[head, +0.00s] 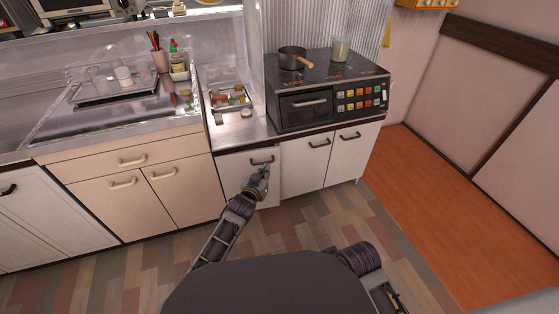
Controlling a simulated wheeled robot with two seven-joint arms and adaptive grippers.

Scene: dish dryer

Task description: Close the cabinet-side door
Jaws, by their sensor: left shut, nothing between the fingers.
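The white cabinet door (236,169) with a dark bar handle (262,160) is under the metal counter, left of the stove unit. It looks nearly flush with the cabinet front; I cannot tell whether a small gap remains at its edge. My left gripper (264,172) is shut and empty, in front of the door just below its handle. It hides part of the door's right side; I cannot tell whether it touches the door. Part of my right arm shows at the bottom right, but its gripper is out of the picture.
Two white doors (308,168) with dark handles are to the right, under a black stove (325,90) with a pot (292,57). Beige cupboards (128,190) and a sink counter are to the left. The plank floor (130,265) in front is clear.

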